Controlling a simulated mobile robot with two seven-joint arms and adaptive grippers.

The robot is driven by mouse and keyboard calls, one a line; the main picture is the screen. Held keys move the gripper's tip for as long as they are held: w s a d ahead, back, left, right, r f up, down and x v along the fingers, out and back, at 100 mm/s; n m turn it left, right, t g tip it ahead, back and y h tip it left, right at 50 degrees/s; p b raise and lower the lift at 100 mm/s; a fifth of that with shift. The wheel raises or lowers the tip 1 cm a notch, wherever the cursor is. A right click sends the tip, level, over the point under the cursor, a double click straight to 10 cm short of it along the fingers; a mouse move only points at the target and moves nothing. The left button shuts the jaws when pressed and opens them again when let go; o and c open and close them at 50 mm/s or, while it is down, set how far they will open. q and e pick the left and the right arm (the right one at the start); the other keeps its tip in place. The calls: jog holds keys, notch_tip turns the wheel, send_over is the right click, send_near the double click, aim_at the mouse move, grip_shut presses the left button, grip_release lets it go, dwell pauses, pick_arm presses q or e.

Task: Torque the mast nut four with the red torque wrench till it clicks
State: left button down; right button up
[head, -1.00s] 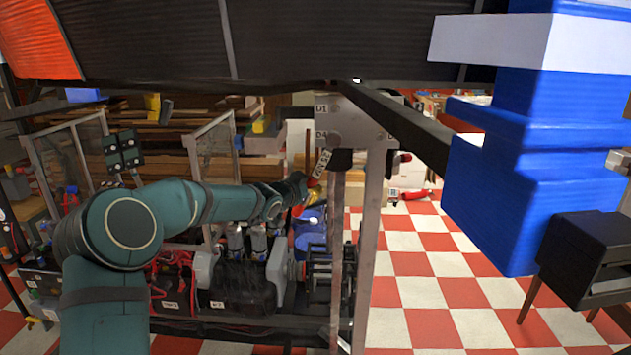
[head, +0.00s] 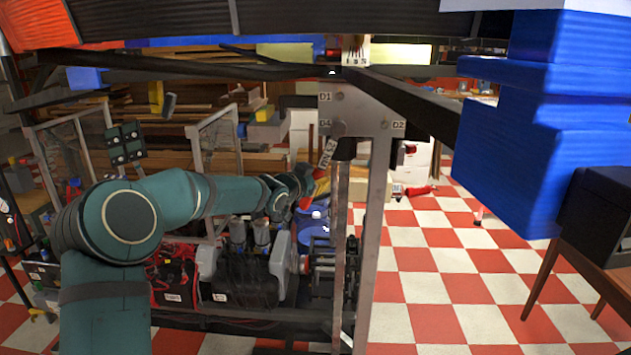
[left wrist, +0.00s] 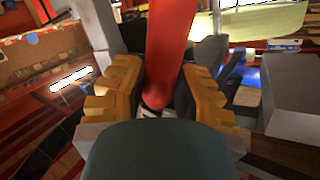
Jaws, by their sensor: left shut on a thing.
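The red torque wrench (left wrist: 172,45) runs up between the yellow finger pads of my left gripper (left wrist: 165,100) in the left wrist view. In the head view, my left gripper (head: 310,188) is shut on it, just left of the mast post. A little of the wrench's red (head: 322,184) shows there. A pale, tilted piece with lettering (head: 327,153) rises from the gripper towards the mast plate (head: 362,112). The plate is marked D1, D2 and D4. A round nut (head: 338,129) sits beside the D4 mark. I cannot tell whether the wrench touches it. My right gripper is out of view.
Dark beams (head: 410,110) spread from the top of the mast. A large blue block (head: 520,130) fills the upper right, above a brown stool-like stand (head: 570,262). Machinery (head: 245,275) stands below my left arm.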

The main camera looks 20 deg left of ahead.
pick_arm(q)
jog(key=shift+s+d+b, duration=0.3)
jog(key=shift+s+b, duration=0.55)
jog(key=shift+s, duration=0.2)
jog(key=shift+s+d+b, duration=0.25)
jog(key=shift+s+b, duration=0.6)
jog(key=shift+s, duration=0.15)
